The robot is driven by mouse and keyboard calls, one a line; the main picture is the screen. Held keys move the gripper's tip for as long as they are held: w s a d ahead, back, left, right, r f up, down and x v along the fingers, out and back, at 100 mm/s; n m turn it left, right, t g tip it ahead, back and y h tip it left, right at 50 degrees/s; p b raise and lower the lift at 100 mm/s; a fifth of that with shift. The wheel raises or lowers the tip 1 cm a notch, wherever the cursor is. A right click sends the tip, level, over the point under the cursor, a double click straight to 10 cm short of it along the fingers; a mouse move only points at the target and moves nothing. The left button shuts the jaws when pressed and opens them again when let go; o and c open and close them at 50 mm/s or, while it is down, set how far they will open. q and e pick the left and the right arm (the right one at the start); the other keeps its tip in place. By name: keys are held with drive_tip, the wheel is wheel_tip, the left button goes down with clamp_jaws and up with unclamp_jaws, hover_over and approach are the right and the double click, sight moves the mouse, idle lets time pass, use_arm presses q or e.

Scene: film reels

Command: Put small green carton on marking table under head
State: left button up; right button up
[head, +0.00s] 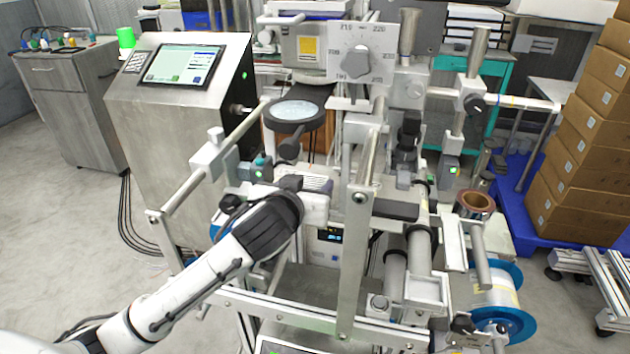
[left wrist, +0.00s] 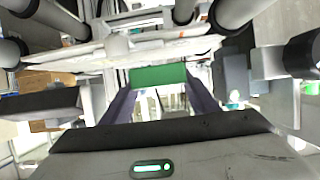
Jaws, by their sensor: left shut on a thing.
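The small green carton (left wrist: 158,76) shows in the left wrist view as a green face between the two finger pads of my left gripper (left wrist: 158,92). My left gripper is shut on it. In the head view my left gripper (head: 314,204) reaches into the middle of the machine frame, and its fingertips and the carton are hidden there. A dark flat plate (head: 398,209) lies just right of the gripper, behind an upright bar; I cannot tell whether it is the marking table. The marking head cannot be made out with certainty. My right gripper is out of view.
A slanted bar (head: 357,265) stands close by the gripper's right. A round magnifier lens (head: 294,112) hangs above it. A console with a screen (head: 183,64) stands at left. A blue-rimmed reel (head: 495,300) is at lower right. Brown boxes (head: 590,145) are stacked far right.

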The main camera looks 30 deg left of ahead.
sight(315, 183)
use_arm(q)
drive_tip(key=w, duration=0.2)
drive_tip(key=w+a, duration=0.1)
drive_tip(key=w, duration=0.2)
drive_tip(key=shift+w+a, duration=0.2)
drive_tip(key=shift+w, duration=0.1)
drive_tip(key=shift+f, duration=1.75)
drive_tip(key=shift+f, duration=0.15)
drive_tip(key=o, duration=1.1)
drive_tip(key=shift+c, duration=0.2)
drive_tip(key=shift+s+r, duration=0.1)
drive_tip(key=shift+r, duration=0.1)
drive_tip(key=v, duration=1.1)
drive_tip(key=shift+s+r, duration=0.25)
drive_tip(key=shift+s, duration=0.1)
